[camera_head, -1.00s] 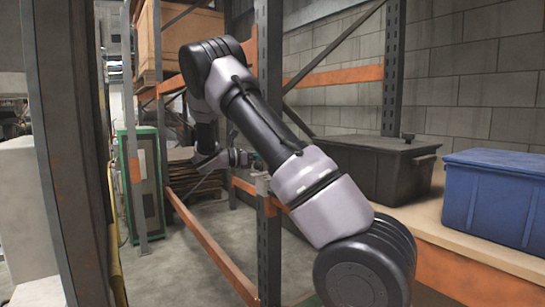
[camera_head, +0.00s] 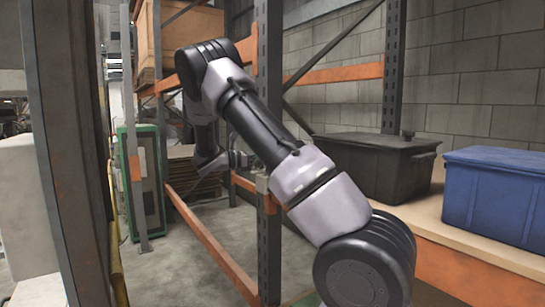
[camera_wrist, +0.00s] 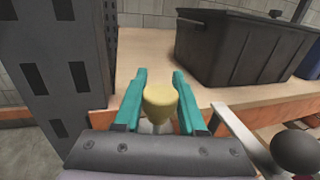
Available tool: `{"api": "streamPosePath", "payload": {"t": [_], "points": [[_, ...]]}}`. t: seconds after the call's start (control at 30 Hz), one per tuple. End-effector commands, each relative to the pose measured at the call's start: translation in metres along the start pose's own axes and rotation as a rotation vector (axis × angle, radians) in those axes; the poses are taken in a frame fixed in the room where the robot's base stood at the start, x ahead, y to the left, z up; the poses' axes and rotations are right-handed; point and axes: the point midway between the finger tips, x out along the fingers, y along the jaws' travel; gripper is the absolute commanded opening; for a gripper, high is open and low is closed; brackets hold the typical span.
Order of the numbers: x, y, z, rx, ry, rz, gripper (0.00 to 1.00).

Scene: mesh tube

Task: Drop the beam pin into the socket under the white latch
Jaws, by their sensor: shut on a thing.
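In the wrist view, my gripper (camera_wrist: 160,76) has two teal fingers shut on a pale yellow, rounded piece (camera_wrist: 160,101), which looks like the head of the beam pin. A paler, narrower part shows just below the head; the rest of the pin is hidden. In the head view my gripper (camera_head: 243,159) is small, beside the near rack post, and its fingers are not clear. A pale flat bar (camera_wrist: 240,135) lies to the right of the fingers in the wrist view; I cannot tell whether it is the white latch. No socket can be made out.
A dark perforated rack post (camera_wrist: 62,60) stands close on the left in the wrist view. A dark round knob (camera_wrist: 295,150) is at lower right. A black lidded bin (camera_head: 377,165) and a blue bin (camera_head: 495,195) stand on the wooden shelf (camera_head: 430,215).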

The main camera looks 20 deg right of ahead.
Motion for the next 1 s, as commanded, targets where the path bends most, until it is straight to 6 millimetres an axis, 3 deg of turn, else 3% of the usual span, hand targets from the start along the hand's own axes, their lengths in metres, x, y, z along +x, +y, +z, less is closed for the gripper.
{"api": "streamPosePath", "payload": {"t": [1.0], "points": [[0.0,0.0,-0.026,-0.001,0.0,0.0,0.0]]}}
